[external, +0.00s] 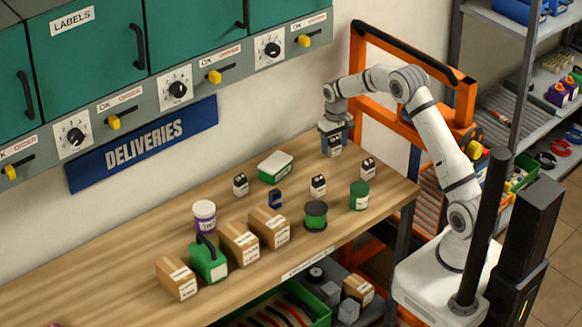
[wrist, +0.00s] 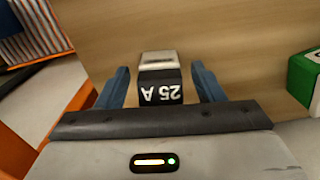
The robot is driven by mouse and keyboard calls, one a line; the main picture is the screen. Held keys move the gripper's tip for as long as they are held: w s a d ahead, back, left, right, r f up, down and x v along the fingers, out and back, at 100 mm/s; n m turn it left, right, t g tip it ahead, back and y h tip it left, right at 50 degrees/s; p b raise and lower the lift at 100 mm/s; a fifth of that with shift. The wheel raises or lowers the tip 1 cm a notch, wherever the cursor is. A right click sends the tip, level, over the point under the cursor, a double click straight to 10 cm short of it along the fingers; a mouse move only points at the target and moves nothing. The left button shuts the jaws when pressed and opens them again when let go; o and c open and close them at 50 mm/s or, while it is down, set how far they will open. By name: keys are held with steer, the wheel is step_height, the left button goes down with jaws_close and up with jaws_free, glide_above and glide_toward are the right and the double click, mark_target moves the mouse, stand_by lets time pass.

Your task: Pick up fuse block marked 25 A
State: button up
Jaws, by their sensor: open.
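The fuse block marked 25 A (wrist: 160,88), black with a light top part, stands on the wooden workbench between my gripper's two blue fingers. My gripper (wrist: 160,72) is open, with a finger on each side of the block and a visible gap to both. In the external view my gripper (external: 334,132) points down at the back right of the bench, and the block (external: 334,150) shows just below it, partly hidden. Three similar black and white blocks stand apart on the bench: one at left (external: 240,185), one in the middle (external: 318,186) and one at right (external: 368,169).
A green and white box (external: 276,168), a small blue item (external: 275,199), a green spool (external: 315,215), a green can (external: 359,196) and several cardboard boxes (external: 240,244) stand on the bench (external: 120,264). An orange frame (external: 392,52) rises beside my arm.

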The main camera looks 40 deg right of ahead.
steer(key=shift+f, duration=0.3)
steer(key=shift+c, duration=0.3)
steer(key=c, duration=1)
